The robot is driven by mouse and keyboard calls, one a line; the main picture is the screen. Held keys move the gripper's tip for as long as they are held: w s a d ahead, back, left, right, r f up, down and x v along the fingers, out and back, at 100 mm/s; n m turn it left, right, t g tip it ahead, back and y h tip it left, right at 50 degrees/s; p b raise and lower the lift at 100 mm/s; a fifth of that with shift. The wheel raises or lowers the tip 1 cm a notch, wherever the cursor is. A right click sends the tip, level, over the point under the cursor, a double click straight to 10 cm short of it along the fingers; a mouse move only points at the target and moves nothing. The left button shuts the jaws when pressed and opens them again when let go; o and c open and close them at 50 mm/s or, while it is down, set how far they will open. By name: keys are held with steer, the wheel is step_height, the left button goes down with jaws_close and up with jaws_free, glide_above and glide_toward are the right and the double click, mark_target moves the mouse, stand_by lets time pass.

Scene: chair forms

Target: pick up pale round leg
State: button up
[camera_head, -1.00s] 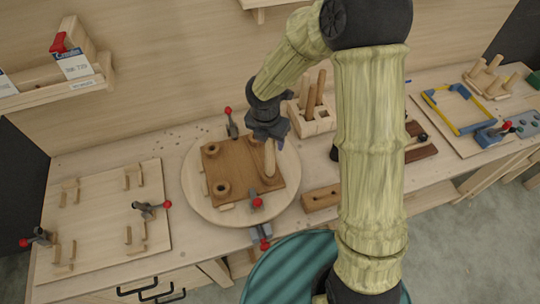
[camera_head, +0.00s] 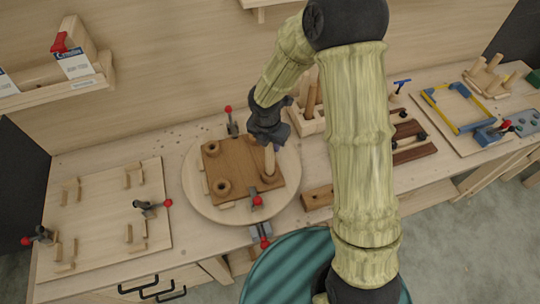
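A pale round leg (camera_head: 269,161) stands nearly upright at the right side of the brown square seat board (camera_head: 237,164), its foot in or at a round socket there. My gripper (camera_head: 269,143) is right over its top. Dark gripper parts hide the leg's upper end, and I cannot tell whether the fingers touch it or how far apart they are. More round legs (camera_head: 312,97) stand in a wooden block behind my arm, partly hidden.
The board lies on a round pale turntable (camera_head: 200,203) with red-knobbed clamps (camera_head: 257,200) around it. A wooden bar (camera_head: 318,197) lies to the right. A pegged panel (camera_head: 95,220) is at the left. My forearm covers part of the bench at right.

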jaws_close()
step_height(320, 180, up, 10)
steer(key=shift+r+b, duration=0.1)
steer(key=shift+b, duration=0.45)
stand_by(1.0)
